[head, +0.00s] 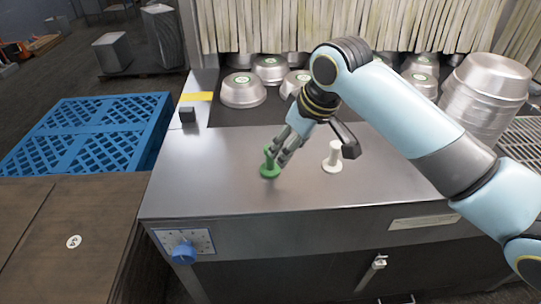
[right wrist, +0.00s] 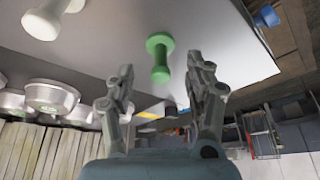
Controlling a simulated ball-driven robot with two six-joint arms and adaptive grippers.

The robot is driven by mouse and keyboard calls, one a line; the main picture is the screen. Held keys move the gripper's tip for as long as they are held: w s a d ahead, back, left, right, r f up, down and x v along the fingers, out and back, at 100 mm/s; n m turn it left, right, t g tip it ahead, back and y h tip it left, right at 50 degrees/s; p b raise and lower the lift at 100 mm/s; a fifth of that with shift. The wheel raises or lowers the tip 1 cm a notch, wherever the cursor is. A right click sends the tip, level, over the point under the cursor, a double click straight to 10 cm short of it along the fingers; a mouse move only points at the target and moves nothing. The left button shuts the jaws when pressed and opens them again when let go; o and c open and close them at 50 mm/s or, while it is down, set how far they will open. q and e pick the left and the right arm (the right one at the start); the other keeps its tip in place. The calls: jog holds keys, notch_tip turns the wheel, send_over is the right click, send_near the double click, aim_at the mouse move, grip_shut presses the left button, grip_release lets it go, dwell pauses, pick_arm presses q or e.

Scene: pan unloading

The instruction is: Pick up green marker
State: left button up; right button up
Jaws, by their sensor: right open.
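The green marker (head: 268,167) stands upright on the bare metal worktop (head: 200,185), left of a white marker (head: 332,158). It has a wide round base and a narrower stem. My right gripper (head: 276,158) is at the green marker in the head view and covers part of its right side. In the right wrist view the green marker (right wrist: 159,57) lies just beyond and between the open fingertips (right wrist: 163,80). No contact with the fingers shows there. My left gripper is not in view.
Several metal pans (head: 243,90) sit behind the worktop under a strip curtain (head: 350,25). Stacked pans (head: 485,90) stand at the right. A small dark block (head: 187,114) is at the worktop's left edge. A blue pallet (head: 90,130) lies beyond. The front of the worktop is clear.

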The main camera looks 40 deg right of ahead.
notch_tip(320, 180, up, 2)
jog(key=w, duration=0.2)
send_over(270, 168)
jog(key=s+d, duration=0.1)
jog(key=d, duration=0.1)
notch_tip(270, 168, down, 4)
jog(key=shift+a+f, duration=0.15)
jog(key=shift+f, duration=0.1)
jog(key=x, duration=0.2)
jog(key=p+x, duration=0.1)
jog(key=x, duration=0.1)
jog(key=shift+a+f, duration=0.1)
jog(key=shift+a, duration=0.3)
jog(key=shift+w+f, duration=0.2)
jog(key=shift+f, duration=0.35)
grip_shut()
jog(key=shift+r, duration=0.1)
